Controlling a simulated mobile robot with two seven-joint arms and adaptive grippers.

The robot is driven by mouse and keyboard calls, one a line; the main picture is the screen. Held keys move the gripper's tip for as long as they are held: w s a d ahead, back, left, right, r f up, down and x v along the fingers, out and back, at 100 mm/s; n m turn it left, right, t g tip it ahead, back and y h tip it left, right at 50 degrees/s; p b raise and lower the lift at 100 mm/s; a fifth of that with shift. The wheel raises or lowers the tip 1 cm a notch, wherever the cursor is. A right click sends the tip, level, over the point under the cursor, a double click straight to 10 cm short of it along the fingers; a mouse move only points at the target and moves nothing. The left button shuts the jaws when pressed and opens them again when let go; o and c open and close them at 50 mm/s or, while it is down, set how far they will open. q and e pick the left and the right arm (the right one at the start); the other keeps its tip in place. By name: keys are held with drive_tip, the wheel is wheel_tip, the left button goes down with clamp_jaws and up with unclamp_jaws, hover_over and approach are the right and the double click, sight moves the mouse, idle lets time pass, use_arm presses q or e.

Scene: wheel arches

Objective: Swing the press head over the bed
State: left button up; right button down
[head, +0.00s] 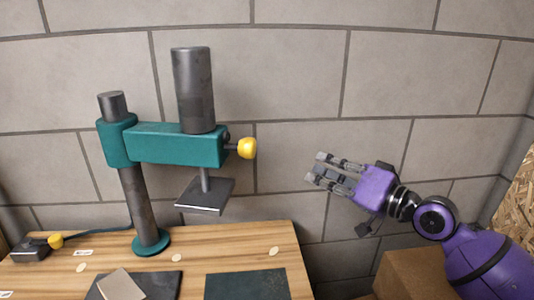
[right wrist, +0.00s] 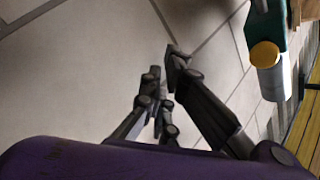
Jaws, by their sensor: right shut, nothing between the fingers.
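The press head is a teal arm (head: 175,145) on a dark upright post (head: 134,200). It points right and carries a dark cylinder (head: 193,90), a yellow knob (head: 247,148) at its end and a square pressing plate (head: 206,194) hanging below. A dark flat plate (head: 165,284) with a beige piece on it and a dark green panel (head: 247,285) lie on the table; I cannot tell which is the bed. My right gripper (head: 316,168) is shut and empty, in the air right of the knob, apart from it. The knob also shows in the right wrist view (right wrist: 265,54). My left gripper is out of view.
The wooden table (head: 225,240) holds a dark box (head: 30,250) with a yellow part and a cable at the left. A brown box (head: 415,272) stands at the lower right. A grey block wall is behind. The air between knob and gripper is clear.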

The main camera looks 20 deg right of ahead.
drive_tip(key=s+a+r+m+y, duration=0.2)
drive_tip(key=a+r+y, duration=0.1)
drive_tip(key=r, duration=0.7)
drive_tip(key=r+p+x, duration=0.1)
drive_tip(key=p+x, duration=0.1)
drive_tip(key=x, duration=0.8)
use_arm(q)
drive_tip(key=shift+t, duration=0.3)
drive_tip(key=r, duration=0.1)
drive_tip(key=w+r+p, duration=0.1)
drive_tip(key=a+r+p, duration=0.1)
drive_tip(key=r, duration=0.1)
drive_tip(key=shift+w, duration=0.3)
use_arm(e)
drive_tip(key=shift+y, duration=0.4)
drive_tip(key=s+a+f, duration=0.2)
drive_tip(key=s, duration=0.1)
drive_tip(key=shift+a+f, duration=0.3)
drive_tip(key=shift+a, duration=0.1)
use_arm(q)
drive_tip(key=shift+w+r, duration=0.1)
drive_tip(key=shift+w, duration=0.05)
